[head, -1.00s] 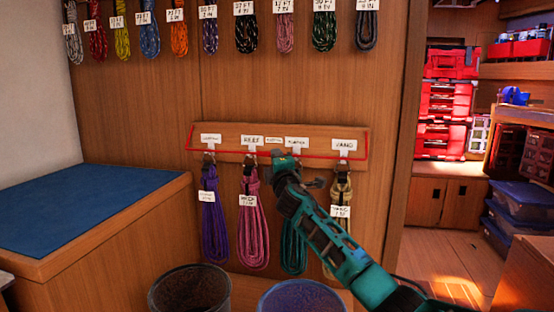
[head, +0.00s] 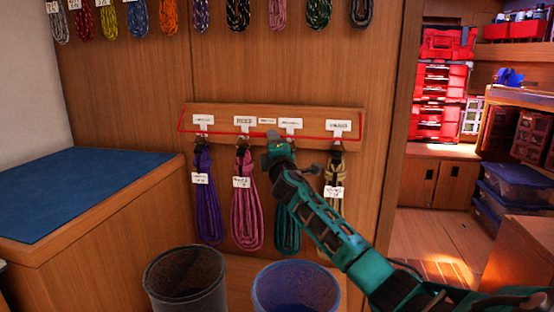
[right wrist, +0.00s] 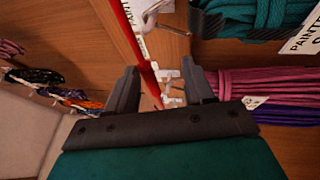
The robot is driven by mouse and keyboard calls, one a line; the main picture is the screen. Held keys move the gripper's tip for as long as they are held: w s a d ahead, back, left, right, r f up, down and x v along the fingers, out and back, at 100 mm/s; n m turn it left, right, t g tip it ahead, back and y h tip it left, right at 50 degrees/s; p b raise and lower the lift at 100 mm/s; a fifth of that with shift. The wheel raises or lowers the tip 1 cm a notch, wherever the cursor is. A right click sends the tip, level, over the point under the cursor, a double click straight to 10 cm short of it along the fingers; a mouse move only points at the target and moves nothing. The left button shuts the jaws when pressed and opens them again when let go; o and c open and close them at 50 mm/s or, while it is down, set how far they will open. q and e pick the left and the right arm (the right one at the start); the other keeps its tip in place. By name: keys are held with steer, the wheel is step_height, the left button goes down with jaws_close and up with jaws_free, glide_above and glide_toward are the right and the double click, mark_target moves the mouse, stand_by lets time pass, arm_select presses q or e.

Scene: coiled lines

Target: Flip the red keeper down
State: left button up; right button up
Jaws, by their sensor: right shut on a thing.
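The red keeper (head: 215,132) is a thin red bar with bent ends, running along the front of the wooden hook board (head: 225,112). Its long side lies low on the board, below the white labels. My right gripper (head: 273,138) is at the middle of this bar, above the teal coil (head: 288,225). In the right wrist view the red keeper (right wrist: 137,40) passes between the fingers of my right gripper (right wrist: 160,68), which is shut on it. The fingers hide part of the contact. My left gripper is not in view.
Purple (head: 208,205), pink (head: 246,210) and tan (head: 334,180) coils hang from the board beside the teal one. A dark bin (head: 188,280) and a blue bin (head: 297,288) stand below. A blue-topped counter (head: 80,190) is at left.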

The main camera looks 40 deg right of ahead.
steer(key=p+v, duration=0.2)
steer(key=v, duration=1)
steer(key=shift+a+f, duration=0.1)
steer(key=shift+f, duration=0.05)
